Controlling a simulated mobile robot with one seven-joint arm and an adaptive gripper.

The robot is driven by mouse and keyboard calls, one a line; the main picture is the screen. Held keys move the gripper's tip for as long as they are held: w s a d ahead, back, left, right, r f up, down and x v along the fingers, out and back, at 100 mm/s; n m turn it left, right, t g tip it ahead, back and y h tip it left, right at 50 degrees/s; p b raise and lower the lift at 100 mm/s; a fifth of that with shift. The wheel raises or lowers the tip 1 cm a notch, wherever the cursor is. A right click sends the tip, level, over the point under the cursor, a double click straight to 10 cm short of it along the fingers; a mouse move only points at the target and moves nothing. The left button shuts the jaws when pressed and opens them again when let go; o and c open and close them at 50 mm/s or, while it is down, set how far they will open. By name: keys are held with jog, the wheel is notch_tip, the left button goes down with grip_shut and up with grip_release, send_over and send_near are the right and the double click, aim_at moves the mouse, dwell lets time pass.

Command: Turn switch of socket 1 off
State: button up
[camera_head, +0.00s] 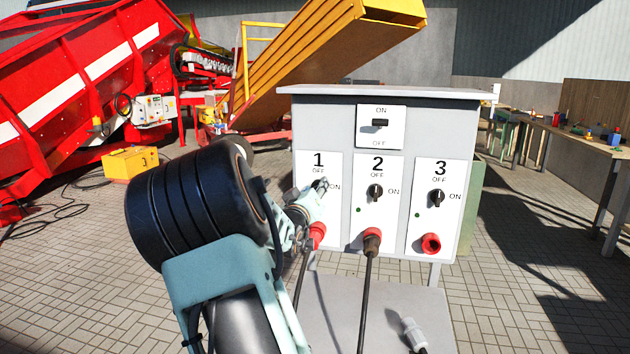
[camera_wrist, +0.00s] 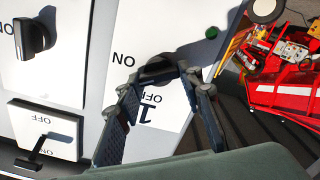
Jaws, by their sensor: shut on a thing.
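The grey switch box stands ahead, with a white panel marked 1 (camera_head: 318,162) at its left. In the wrist view, the black knob of switch 1 (camera_wrist: 155,69) sits between my fingertips, with the fingers on both sides of it. My gripper (camera_head: 321,190) is shut on this knob; it also shows in the wrist view (camera_wrist: 160,76). OFF and ON are printed beside the knob. I cannot tell clearly which of them it points to. A red plug (camera_head: 317,232) is at socket 1, with a cable hanging down. My arm hides part of panel 1.
Switch 2 (camera_head: 375,191) and switch 3 (camera_head: 436,197) are to the right. Socket 2 holds a plug (camera_head: 371,240); red socket 3 (camera_head: 431,243) has no cable. A main ON/OFF switch (camera_head: 380,123) is above. A loose plug (camera_head: 413,333) lies below. A workbench (camera_head: 588,141) stands right.

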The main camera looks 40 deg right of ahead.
jog(key=n+p, duration=0.2)
jog(key=n, duration=0.3)
jog(key=n+p, duration=0.3)
jog(key=n, duration=0.3)
jog(key=shift+w+a+f, duration=0.1)
jog(key=shift+f, duration=0.1)
jog(key=shift+n, duration=0.3)
jog(key=o, duration=1.2)
jog(key=shift+c, duration=0.2)
jog(key=v, duration=1.2)
jog(key=shift+f, duration=0.1)
